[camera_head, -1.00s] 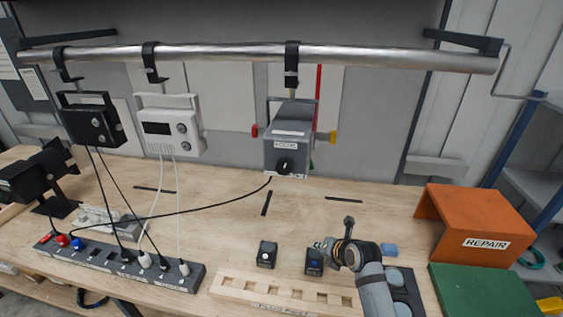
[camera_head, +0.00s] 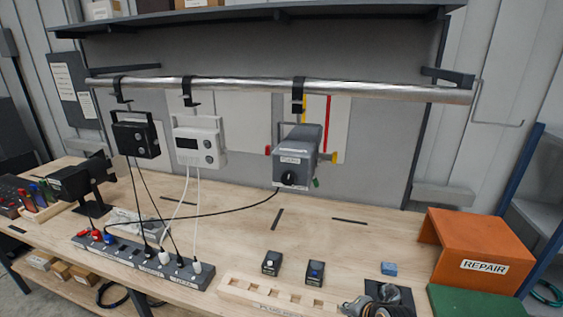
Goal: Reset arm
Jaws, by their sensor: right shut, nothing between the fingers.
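My right gripper (camera_head: 353,306) shows low in the head view, at the bottom edge just right of the wooden slotted block. It is shut with nothing held. It partly covers a dark pad (camera_head: 372,287), and part of my arm is cut off by the frame. My left gripper is out of view.
Two small black devices (camera_head: 271,262) (camera_head: 315,272) stand behind the slotted block (camera_head: 262,296). A power strip (camera_head: 130,258) with plugs lies left. A grey box (camera_head: 297,160) and two other units hang from the metal rail (camera_head: 240,86). An orange REPAIR box (camera_head: 480,240) stands right.

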